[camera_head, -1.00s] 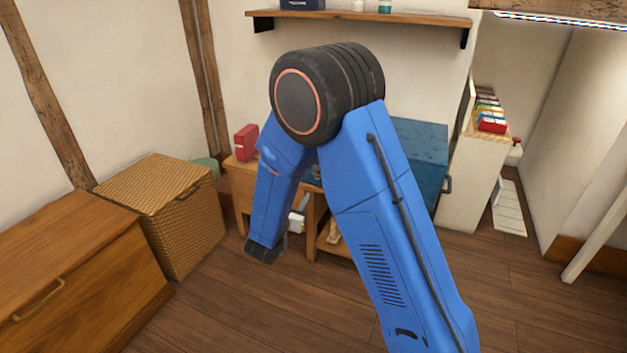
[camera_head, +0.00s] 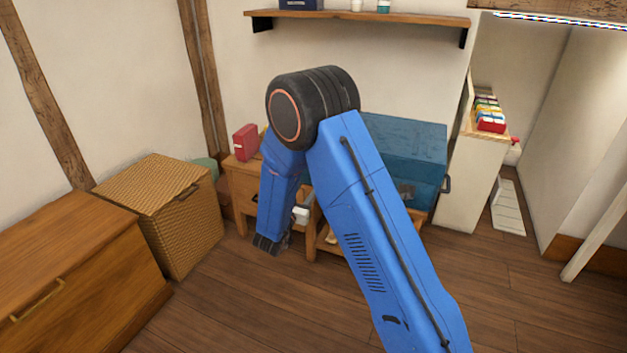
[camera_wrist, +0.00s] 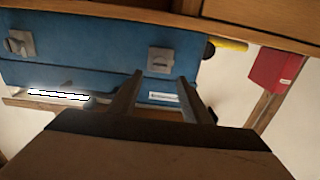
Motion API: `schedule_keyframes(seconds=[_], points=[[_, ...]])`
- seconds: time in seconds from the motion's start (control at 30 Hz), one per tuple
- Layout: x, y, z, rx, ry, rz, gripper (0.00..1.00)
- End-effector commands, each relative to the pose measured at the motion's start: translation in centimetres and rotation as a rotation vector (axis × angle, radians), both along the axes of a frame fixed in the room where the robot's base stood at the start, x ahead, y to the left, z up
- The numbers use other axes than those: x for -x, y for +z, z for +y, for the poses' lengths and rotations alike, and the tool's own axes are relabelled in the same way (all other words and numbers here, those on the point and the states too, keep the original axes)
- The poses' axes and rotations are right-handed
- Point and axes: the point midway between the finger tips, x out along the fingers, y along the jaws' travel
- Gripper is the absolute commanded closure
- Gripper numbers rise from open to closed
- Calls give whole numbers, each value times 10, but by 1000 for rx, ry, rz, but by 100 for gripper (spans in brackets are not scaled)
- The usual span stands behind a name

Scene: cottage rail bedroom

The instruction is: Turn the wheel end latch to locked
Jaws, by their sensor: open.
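A blue case (camera_head: 405,150) lies on a wooden bench; it also fills the upper left of the wrist view (camera_wrist: 100,60). Two grey latches show on its face in the wrist view. One latch (camera_wrist: 160,60) sits near the end with a dark round part, perhaps a wheel (camera_wrist: 208,50); its small bar looks roughly level.
A red box (camera_wrist: 275,68) and a yellow rod (camera_wrist: 228,44) lie beyond the case's end. The wooden bench (camera_head: 245,180) has a lower shelf. A wicker chest (camera_head: 170,210) and wooden chest (camera_head: 80,265) stand left. The floor in front is clear.

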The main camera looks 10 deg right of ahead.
Motion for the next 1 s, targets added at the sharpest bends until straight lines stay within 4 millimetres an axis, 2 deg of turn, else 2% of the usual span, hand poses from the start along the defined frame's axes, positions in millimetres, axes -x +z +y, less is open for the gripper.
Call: schedule_keyframes(seconds=[0.3,0.5,0.93,1.0], points=[[-45,0,-31,1,-2,-1,56],[-62,0,-43,0,0,0,56],[-68,0,-46,0,1,0,56],[-68,0,-46,0,1,0,73]])
